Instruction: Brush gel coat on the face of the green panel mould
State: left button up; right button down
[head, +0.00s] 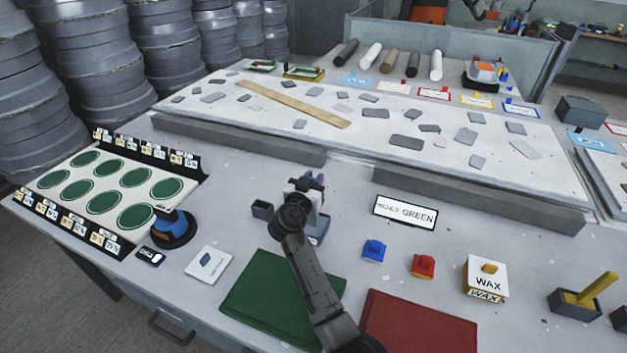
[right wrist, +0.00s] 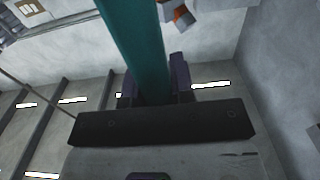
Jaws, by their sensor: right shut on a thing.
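The green panel mould (head: 268,298) lies flat at the front of the table, partly covered by my right arm. My right gripper (head: 312,183) is above the table, beyond the mould's far edge. In the right wrist view its purple fingers (right wrist: 155,82) are shut on a teal bar-like handle (right wrist: 136,45), which runs out of the top of the picture. I cannot see the handle's far end, and the head view hardly shows it. A sign reading "MOULD: GREEN" (head: 405,212) stands to the right of the gripper. My left gripper is not in view.
A red panel (head: 420,322) lies right of the green one. Blue (head: 374,250) and red (head: 423,265) blocks, a WAX box (head: 486,277) and a grey tray with a yellow handle (head: 590,294) stand rightward. A small grey container (head: 318,236) is partly behind my arm.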

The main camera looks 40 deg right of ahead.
jog(key=shift+f, duration=0.1)
dwell(0.3)
jog(key=shift+f+b, duration=0.1)
jog(key=shift+b, duration=0.25)
dwell(0.4)
jog(key=shift+f, duration=0.1)
dwell(0.6)
notch_tip(320, 180, up, 8)
jog(key=p, duration=0.2)
jog(key=shift+f+p, duration=0.25)
jog(key=shift+p, duration=0.15)
dwell(0.3)
dwell(0.6)
jog(key=shift+f, duration=0.1)
